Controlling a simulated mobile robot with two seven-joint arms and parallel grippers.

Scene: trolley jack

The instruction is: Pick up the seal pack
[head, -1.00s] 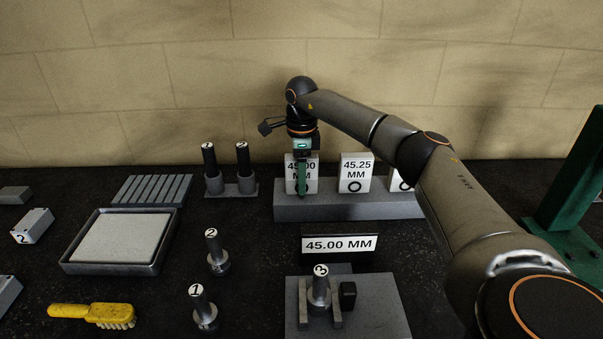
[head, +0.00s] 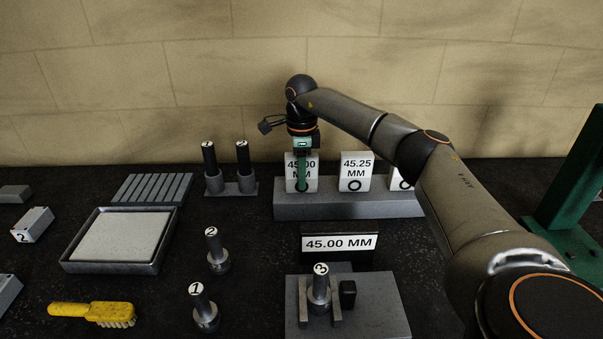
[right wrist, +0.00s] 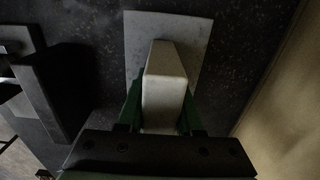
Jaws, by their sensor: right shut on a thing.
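The seal pack, a white box marked 45.00 MM with a ring symbol (head: 313,170), stands upright at the left of a row of similar packs on a grey plinth (head: 350,207). My right gripper (head: 302,180) points down over it, a green finger across its front. In the right wrist view the green fingers (right wrist: 161,108) press on both sides of the pale pack (right wrist: 164,85). Whether its base touches the plinth I cannot tell. My left gripper is out of view.
A 45.25 MM pack (head: 356,170) stands right of the held one; another is partly behind my right arm. A 45.00 MM sign (head: 339,243) stands in front. Numbered posts, a grey tray (head: 72,262) and a yellow brush (head: 90,312) lie left. A green frame (head: 570,190) stands far right.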

